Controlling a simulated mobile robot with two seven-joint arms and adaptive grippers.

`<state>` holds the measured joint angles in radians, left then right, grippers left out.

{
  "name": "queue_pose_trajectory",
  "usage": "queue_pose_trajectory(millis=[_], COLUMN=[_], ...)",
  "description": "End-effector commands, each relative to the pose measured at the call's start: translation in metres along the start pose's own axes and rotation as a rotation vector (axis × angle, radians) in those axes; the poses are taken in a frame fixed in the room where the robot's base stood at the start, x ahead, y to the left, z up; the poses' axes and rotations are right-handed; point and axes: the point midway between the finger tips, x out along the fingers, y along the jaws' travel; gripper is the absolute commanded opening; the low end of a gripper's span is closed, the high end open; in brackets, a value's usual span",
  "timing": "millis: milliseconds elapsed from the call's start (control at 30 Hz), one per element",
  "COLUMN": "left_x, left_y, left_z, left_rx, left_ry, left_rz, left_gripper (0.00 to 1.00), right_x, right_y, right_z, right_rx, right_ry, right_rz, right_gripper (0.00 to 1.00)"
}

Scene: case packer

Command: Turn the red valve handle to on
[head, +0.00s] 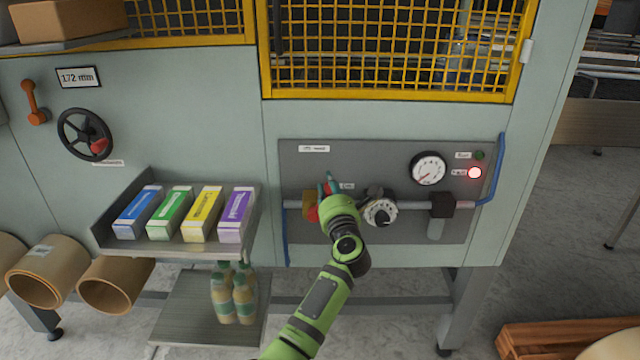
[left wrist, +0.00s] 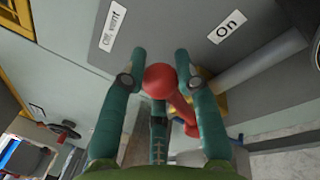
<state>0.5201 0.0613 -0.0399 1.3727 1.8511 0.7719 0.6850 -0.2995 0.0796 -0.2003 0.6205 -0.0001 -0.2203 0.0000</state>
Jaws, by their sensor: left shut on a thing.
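The red valve handle (head: 312,214) sits on the pipe of the grey panel (head: 400,155), mostly hidden behind my left gripper (head: 327,186). In the left wrist view, its round red knob (left wrist: 165,79) lies between the teal fingers of the left gripper (left wrist: 160,68), which is shut on it. The red lever runs from the knob toward the lower right, to the yellow valve part (left wrist: 214,98). An "On" label (left wrist: 226,27) is up and right of the knob, and an "Off, vent" label (left wrist: 112,27) is up and left. My right gripper is not in view.
Right of the valve are a round regulator knob (head: 380,212), a gauge (head: 428,169) and a lit red lamp (head: 474,173). A blue hose (head: 499,170) bends at the panel's right edge. A shelf (head: 172,250) of coloured boxes juts out on the left.

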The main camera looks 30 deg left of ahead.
Motion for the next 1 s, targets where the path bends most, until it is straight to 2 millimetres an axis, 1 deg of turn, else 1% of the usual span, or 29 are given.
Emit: queue_pose_trajectory(millis=[33, 267, 500, 800, 1000], left_x=[-0.003, -0.007, -0.012, -0.016, -0.018], left_y=[-0.010, -0.030, -0.050, -0.071, -0.081], left_z=[0.003, 0.000, -0.008, -0.024, -0.035], left_rx=[0.034, 0.250, 0.474, 0.746, 0.893], left_ry=[-0.013, -0.057, -0.103, -0.156, -0.185], left_rz=[-0.013, -0.012, -0.012, -0.011, -0.012], left_gripper=[0.00, 0.00, 0.00, 0.00, 0.00], right_x=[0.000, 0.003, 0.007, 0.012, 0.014], right_y=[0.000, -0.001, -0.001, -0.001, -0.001], right_z=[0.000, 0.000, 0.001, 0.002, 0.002], right_rx=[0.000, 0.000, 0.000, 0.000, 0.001], right_ry=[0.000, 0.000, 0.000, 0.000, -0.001], right_rz=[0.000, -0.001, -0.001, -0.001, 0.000], right_gripper=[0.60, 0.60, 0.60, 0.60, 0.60])
